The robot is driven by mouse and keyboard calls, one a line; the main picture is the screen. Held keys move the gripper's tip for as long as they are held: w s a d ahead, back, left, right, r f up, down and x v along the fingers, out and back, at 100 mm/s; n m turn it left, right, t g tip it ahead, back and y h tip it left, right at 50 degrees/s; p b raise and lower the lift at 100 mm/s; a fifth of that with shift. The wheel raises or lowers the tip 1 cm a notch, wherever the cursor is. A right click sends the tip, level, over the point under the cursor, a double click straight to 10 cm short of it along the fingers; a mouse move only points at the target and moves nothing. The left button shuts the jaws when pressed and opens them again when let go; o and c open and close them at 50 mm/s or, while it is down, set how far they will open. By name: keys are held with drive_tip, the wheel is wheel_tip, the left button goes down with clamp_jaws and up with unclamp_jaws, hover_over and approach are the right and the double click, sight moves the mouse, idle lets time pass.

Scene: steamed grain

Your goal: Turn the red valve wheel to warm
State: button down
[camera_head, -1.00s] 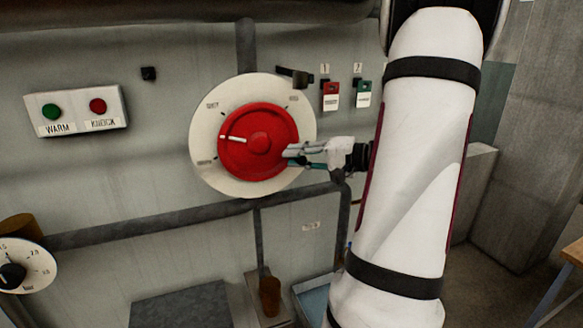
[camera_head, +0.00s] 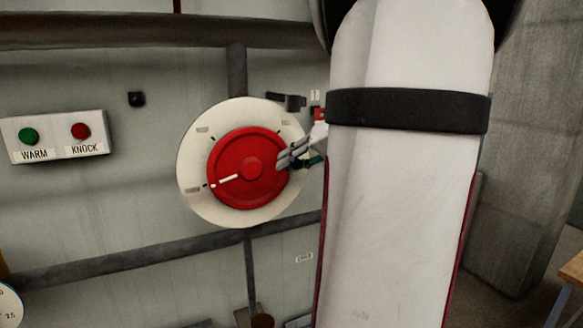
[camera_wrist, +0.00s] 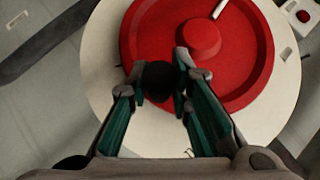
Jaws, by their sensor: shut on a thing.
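The red valve wheel (camera_head: 235,160) is mounted on a round cream dial plate (camera_head: 192,150) on the wall. Its white pointer line points left and slightly down, close to a small lower-left mark on the plate; the mark's lettering is too small to read. My gripper (camera_head: 283,158) is shut on the wheel's right edge. In the wrist view, the teal-sided fingers of my gripper (camera_wrist: 160,78) close at the rim of the red wheel (camera_wrist: 150,35), with a dark round shape between them. The exact contact is partly hidden.
A box (camera_head: 60,118) at left carries a green button labelled WARM and a red one labelled KNOCK. Pipes (camera_head: 130,253) run below and above the dial. A black bracket (camera_head: 286,102) sits at the plate's upper right. My arm covers the wall to the right.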

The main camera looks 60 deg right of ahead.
drive_tip(key=shift+r, duration=0.1)
idle(0.3)
drive_tip(key=c, duration=1.4)
unclamp_jaws()
drive_tip(key=shift+c, duration=0.2)
drive_tip(key=v, duration=1.2)
drive_tip(key=shift+a, duration=0.1)
